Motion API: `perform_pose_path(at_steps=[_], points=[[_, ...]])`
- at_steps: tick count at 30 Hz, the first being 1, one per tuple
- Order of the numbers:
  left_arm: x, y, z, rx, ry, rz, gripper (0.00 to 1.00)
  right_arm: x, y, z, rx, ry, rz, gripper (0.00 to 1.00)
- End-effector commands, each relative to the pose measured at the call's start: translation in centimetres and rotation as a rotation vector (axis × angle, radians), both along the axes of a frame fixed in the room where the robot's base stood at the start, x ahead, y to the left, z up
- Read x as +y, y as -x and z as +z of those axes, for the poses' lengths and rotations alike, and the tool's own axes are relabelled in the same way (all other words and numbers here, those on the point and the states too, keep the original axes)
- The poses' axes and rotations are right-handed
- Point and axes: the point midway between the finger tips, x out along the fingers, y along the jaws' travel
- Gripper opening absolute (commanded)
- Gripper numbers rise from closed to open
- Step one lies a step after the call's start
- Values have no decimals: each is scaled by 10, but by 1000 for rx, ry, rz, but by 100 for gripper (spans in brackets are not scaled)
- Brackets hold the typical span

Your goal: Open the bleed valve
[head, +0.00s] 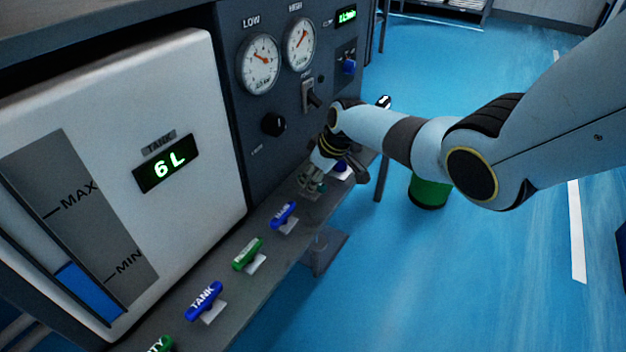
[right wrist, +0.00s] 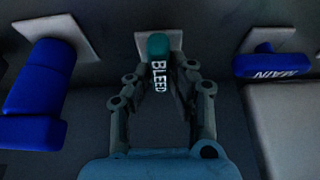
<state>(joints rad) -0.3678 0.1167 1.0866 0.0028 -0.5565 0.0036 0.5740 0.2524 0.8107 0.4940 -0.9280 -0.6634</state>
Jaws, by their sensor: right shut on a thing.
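The bleed valve handle is a small teal-green lever marked BLEED (right wrist: 158,68) on a pale square plate in the right wrist view. My right gripper (right wrist: 160,85) has its two fingers on either side of this handle and is shut on it. In the head view my right gripper (head: 314,186) reaches down to the valve ledge, and the handle is mostly hidden by the fingers. My left gripper is not in view.
The blue MAIN handle (right wrist: 272,68) stands close on the right in the wrist view, another blue handle (right wrist: 40,92) on the left. In the head view, a green handle (head: 247,253) and the blue TANK handle (head: 203,300) sit nearer along the ledge. The gauge panel (head: 285,130) rises behind.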

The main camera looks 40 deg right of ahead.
Motion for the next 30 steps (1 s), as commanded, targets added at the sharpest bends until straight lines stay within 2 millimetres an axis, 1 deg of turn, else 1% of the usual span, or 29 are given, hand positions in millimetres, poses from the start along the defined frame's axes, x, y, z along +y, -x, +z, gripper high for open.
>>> perform_pose_path(at_steps=[6, 18, 19, 24, 30], points=[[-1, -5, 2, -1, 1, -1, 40, 0, 1, -1, 3, 1, 40, 0], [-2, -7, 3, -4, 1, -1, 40, 0, 1, -1, 3, 2, 46, 0], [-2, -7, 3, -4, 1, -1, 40, 0, 1, -1, 3, 2, 46, 21], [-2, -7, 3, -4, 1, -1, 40, 0, 1, -1, 3, 1, 45, 42], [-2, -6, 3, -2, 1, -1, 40, 0, 0, 0, 2, 1, 45, 42]])
